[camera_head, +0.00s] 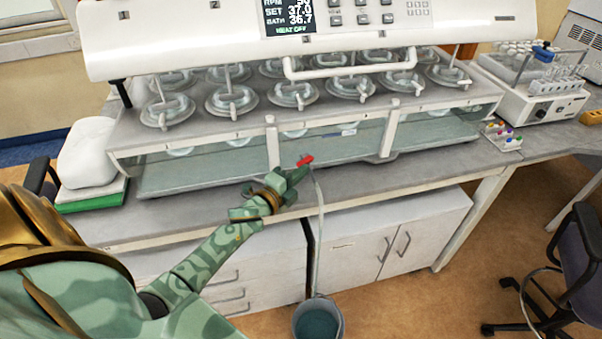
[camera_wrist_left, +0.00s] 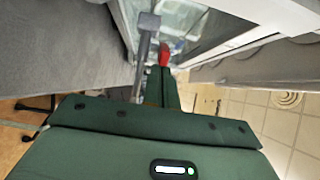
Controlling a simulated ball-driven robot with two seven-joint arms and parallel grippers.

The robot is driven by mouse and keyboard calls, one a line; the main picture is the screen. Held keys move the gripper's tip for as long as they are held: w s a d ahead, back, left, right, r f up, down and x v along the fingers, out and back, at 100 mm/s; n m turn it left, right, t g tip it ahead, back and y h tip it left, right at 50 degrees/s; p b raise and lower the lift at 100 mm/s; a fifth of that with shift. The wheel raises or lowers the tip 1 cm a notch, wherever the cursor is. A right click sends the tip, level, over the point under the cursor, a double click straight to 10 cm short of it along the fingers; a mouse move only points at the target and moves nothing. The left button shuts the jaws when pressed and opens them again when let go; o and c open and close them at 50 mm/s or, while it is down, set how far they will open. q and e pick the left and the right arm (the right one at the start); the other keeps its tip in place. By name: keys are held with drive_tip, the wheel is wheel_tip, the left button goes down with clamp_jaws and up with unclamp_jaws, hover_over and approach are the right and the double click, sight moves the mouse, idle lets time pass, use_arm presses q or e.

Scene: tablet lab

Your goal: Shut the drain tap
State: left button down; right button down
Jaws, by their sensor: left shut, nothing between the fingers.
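The drain tap's red handle (camera_head: 305,160) shows at the lower front of the water bath (camera_head: 355,147), just beyond my left gripper (camera_head: 297,174). My left gripper is shut with nothing in it, its tip close beside or touching the handle; I cannot tell which. In the left wrist view the red handle (camera_wrist_left: 165,53) lies right at the end of my closed fingers (camera_wrist_left: 162,88). The tap's body is mostly hidden behind the gripper. A pale hose (camera_head: 320,235) hangs from the tap into a grey bucket (camera_head: 298,322) holding greenish water. My right gripper is out of view.
The bath sits on a grey bench (camera_head: 190,216) above white cabinets (camera_head: 365,245). Its white control head (camera_head: 195,45) reads HEAT OFF. A white bag-like object (camera_head: 88,155) stands left, tube racks (camera_head: 520,65) stand right. A dark chair (camera_head: 580,240) is at the right.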

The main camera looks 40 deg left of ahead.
use_arm(q)
drive_tip(key=shift+a+m+h, duration=0.25)
drive_tip(key=shift+m+h, duration=0.25)
drive_tip(key=shift+h, duration=0.3)
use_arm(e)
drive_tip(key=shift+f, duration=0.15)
use_arm(q)
drive_tip(key=shift+a, duration=0.1)
drive_tip(key=shift+a+m+g+h+b, duration=0.3)
drive_tip(key=shift+m+h+b, duration=0.2)
drive_tip(key=shift+h, duration=0.35)
drive_tip(key=shift+a+m+g+h+b, duration=0.25)
drive_tip(key=shift+m+h+b, duration=0.15)
drive_tip(key=shift+m+h, duration=0.35)
drive_tip(key=shift+a, duration=0.2)
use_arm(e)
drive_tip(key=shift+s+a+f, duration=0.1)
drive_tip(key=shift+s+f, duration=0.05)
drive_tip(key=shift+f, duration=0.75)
use_arm(q)
drive_tip(key=shift+a, duration=0.15)
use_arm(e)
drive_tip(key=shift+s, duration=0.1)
